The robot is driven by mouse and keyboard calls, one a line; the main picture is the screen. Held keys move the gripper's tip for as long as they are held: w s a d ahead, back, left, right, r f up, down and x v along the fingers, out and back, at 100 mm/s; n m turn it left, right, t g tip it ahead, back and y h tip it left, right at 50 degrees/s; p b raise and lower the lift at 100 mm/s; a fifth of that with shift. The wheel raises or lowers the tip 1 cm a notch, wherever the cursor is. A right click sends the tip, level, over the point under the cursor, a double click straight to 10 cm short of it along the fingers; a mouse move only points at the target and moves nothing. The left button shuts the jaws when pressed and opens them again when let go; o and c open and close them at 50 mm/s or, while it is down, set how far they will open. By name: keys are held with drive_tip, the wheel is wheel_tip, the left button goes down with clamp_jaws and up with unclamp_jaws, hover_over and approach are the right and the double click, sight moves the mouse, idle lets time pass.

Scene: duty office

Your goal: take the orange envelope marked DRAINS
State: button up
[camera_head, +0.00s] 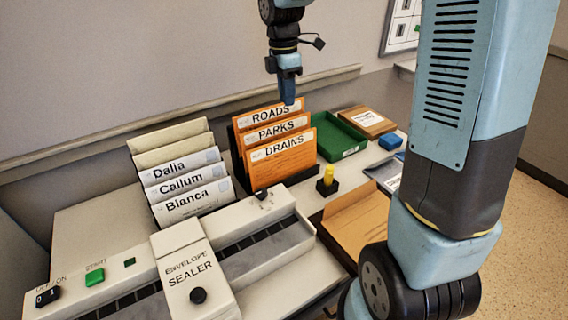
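The orange envelope marked DRAINS (283,165) stands at the front of a dark rack (238,167), tilted slightly back. Behind it stand the orange PARKS envelope (277,131) and the orange ROADS envelope (270,115). My gripper (288,100) points down in front of the right end of the ROADS label, above the DRAINS envelope's upper right. It looks apart from DRAINS. Its fingers overlap in this view, so I cannot see any gap between them.
Envelopes marked Dalia, Callum and Bianca (192,200) stand at the left. The envelope sealer (195,285) fills the front. A green tray (338,138), a yellow-topped item (328,176), a blue block (391,141) and an open brown folder (357,222) lie to the right.

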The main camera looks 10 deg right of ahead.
sight(283, 147)
drive_tip(key=shift+n+g, duration=0.3)
drive_tip(key=shift+n, duration=0.6)
drive_tip(key=f, duration=1)
drive_tip(key=a+f, duration=0.1)
drive_tip(key=f, duration=0.4)
drive_tip(key=shift+f, duration=0.4)
drive_tip(key=shift+c, duration=0.2)
clamp_jaws()
